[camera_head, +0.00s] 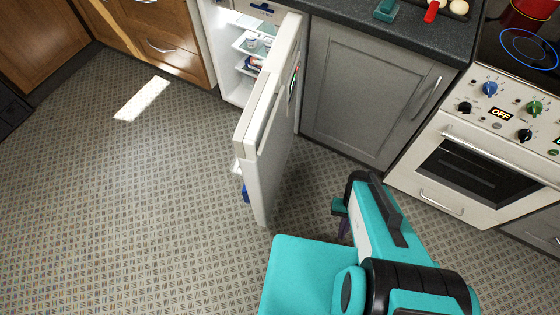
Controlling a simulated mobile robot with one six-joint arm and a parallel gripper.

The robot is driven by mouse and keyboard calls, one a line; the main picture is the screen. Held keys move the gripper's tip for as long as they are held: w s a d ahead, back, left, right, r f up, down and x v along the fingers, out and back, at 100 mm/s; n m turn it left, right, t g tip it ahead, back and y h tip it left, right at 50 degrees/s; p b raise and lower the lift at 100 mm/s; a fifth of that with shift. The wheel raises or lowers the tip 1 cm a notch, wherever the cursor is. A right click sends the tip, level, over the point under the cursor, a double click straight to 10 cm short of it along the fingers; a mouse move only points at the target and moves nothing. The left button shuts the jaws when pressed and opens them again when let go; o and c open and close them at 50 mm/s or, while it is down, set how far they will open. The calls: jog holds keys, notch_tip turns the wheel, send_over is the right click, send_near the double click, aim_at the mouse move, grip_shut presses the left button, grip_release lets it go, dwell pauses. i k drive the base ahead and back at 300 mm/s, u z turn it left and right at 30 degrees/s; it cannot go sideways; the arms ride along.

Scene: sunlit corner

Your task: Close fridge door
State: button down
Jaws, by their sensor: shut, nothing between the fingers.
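The white fridge door (265,125) stands wide open, swung out from the fridge (238,55) under the dark counter. Its outer face is turned to the right, toward the grey cabinet. Inside the fridge I see lit shelves with several items, and a blue item shows at the door's inner side low down. My gripper (343,222) is to the right of the door's lower free edge, apart from it and partly hidden behind my teal arm. Its fingers are small and hard to make out; it appears shut and empty.
A grey cabinet (365,85) and a white oven (480,160) with knobs stand to the right. Wooden drawers (160,45) stand to the left. The patterned floor (110,210) left of the door is clear. A red pan (533,8) sits on the stove.

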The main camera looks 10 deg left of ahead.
aim_at(264, 136)
jog(key=z, duration=0.05)
jog(key=k, duration=1.75)
jog(key=u, duration=1.35)
jog(key=i, duration=1)
